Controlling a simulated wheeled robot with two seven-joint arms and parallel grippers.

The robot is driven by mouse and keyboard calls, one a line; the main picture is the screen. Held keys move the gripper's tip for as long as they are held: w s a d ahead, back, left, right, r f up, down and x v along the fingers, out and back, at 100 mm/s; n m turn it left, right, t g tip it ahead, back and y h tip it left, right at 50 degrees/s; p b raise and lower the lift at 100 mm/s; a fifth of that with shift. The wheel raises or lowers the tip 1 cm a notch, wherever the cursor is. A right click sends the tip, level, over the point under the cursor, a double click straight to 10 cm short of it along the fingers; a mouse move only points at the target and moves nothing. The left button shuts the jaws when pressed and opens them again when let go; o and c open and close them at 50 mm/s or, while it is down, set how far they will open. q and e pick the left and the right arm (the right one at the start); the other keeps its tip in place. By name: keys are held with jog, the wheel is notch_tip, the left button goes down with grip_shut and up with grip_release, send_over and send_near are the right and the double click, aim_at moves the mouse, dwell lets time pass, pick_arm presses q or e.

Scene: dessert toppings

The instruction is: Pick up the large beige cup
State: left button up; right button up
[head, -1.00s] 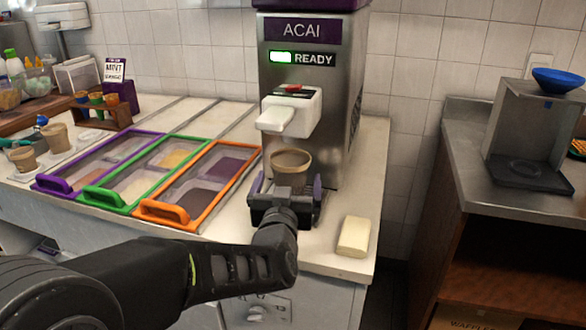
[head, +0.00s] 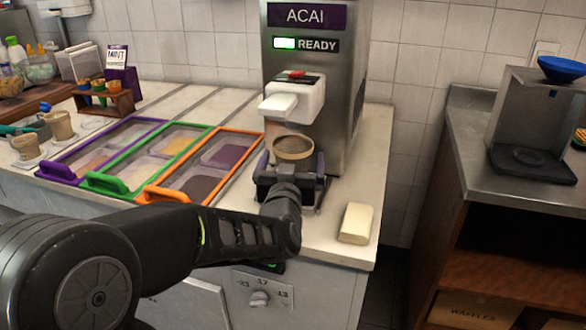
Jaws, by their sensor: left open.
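A beige cup (head: 293,148) with a wide round rim stands under the spout of the acai machine (head: 347,110). My left gripper (head: 291,168) is in front of it, low down, with one finger toward each side of the cup. The jaws are open. The cup's lower part is hidden behind the gripper, so I cannot tell whether a finger touches it. Two other beige cups, a nearer one (head: 25,147) and a farther one (head: 60,125), stand at the far left. My right gripper is not in view.
Topping bins framed in purple, green and orange (head: 145,197) lie left of the machine. A pale yellow block (head: 356,222) lies on the counter (head: 350,252) at its front right. A blue bowl (head: 561,70) sits on a metal appliance at the right.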

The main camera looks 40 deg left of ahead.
aim_at(294, 146)
pick_arm(q)
jog(key=x, duration=0.5)
jog(key=shift+s+a, duration=0.1)
jog(key=shift+r, duration=0.1)
dwell(0.3)
jog(key=c, duration=1.7)
jog(key=shift+r, duration=0.2)
